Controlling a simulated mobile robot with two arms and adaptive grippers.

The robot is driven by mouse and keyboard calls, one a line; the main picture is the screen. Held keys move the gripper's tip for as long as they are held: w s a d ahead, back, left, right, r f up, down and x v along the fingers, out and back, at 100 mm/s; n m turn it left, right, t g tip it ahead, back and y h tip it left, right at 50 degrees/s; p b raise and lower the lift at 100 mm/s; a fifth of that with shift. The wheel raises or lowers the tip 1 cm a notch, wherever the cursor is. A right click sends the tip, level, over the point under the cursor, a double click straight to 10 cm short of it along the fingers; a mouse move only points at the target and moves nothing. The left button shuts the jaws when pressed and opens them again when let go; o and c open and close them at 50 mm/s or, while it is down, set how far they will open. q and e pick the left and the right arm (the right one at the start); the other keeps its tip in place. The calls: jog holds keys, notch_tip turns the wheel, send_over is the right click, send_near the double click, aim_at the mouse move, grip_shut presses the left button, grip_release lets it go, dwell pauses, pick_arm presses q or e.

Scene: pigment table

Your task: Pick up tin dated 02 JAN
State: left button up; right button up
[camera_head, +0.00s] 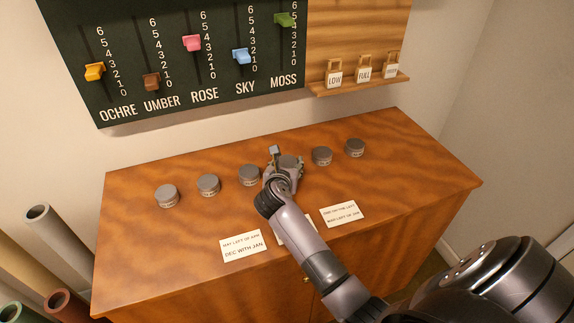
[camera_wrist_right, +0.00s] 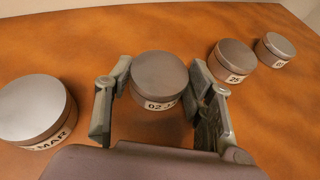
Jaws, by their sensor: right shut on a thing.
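A round grey lidded tin (camera_wrist_right: 158,80) stands between the fingers of my right gripper (camera_wrist_right: 160,97) in the right wrist view. The visible part of its label reads "02 J"; the rest is hidden. My right gripper is shut on this tin, one finger on each side. In the head view my right gripper (camera_head: 283,165) is at the row of tins on the wooden cabinet top (camera_head: 150,250), and the held tin (camera_head: 290,161) shows partly. I cannot tell whether the tin is off the surface. My left gripper is not in view.
A tin with "MAR" (camera_wrist_right: 34,108) stands left of the held one in the wrist view; a tin with "25" (camera_wrist_right: 232,60) and another (camera_wrist_right: 275,48) stand right. Cards (camera_head: 243,246) (camera_head: 341,214) lie in front.

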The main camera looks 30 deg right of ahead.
jog(key=c, duration=0.4)
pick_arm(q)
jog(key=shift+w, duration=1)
pick_arm(e)
jog(key=shift+c, duration=0.2)
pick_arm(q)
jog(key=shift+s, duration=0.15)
pick_arm(e)
jog(key=shift+r, duration=0.15)
